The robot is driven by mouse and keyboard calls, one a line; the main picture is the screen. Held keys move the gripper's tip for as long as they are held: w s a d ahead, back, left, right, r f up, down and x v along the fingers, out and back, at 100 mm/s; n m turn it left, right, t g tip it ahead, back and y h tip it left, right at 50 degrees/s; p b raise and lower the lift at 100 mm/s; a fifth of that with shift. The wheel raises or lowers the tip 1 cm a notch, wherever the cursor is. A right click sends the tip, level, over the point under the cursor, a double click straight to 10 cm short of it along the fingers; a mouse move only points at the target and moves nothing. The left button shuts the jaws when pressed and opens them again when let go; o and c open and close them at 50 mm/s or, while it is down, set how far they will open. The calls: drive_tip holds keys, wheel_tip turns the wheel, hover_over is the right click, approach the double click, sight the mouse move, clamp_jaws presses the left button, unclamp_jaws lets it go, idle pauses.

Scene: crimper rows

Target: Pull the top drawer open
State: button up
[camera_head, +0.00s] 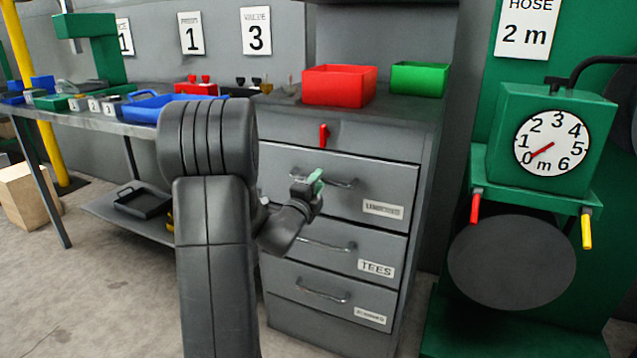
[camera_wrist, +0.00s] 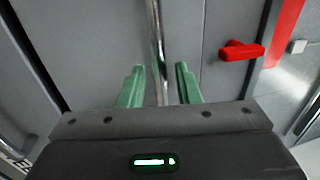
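The top drawer (camera_head: 365,190) is the upper of three grey handled drawer fronts in the cabinet, and it looks flush with the others. Its metal bar handle (camera_head: 345,183) runs across the front, partly hidden by my gripper (camera_head: 312,183). In the wrist view the bar (camera_wrist: 157,45) runs between the two green fingers of my gripper (camera_wrist: 159,84). The fingers are apart, with gaps visible beside the bar. A red lever (camera_head: 323,135) hangs upright on the panel above the drawer; it also shows at the right of the wrist view (camera_wrist: 243,50).
A red bin (camera_head: 339,86) and a green bin (camera_head: 419,78) stand on the cabinet top. A workbench with a blue tray (camera_head: 147,108) is at left. A green hose stand with a dial (camera_head: 551,143) is at right. Open floor lies at front left.

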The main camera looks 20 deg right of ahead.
drive_tip(key=shift+w+d+r, duration=0.15)
drive_tip(key=shift+w+d, duration=0.25)
drive_tip(key=shift+d, duration=0.05)
clamp_jaws()
drive_tip(key=shift+a, duration=0.1)
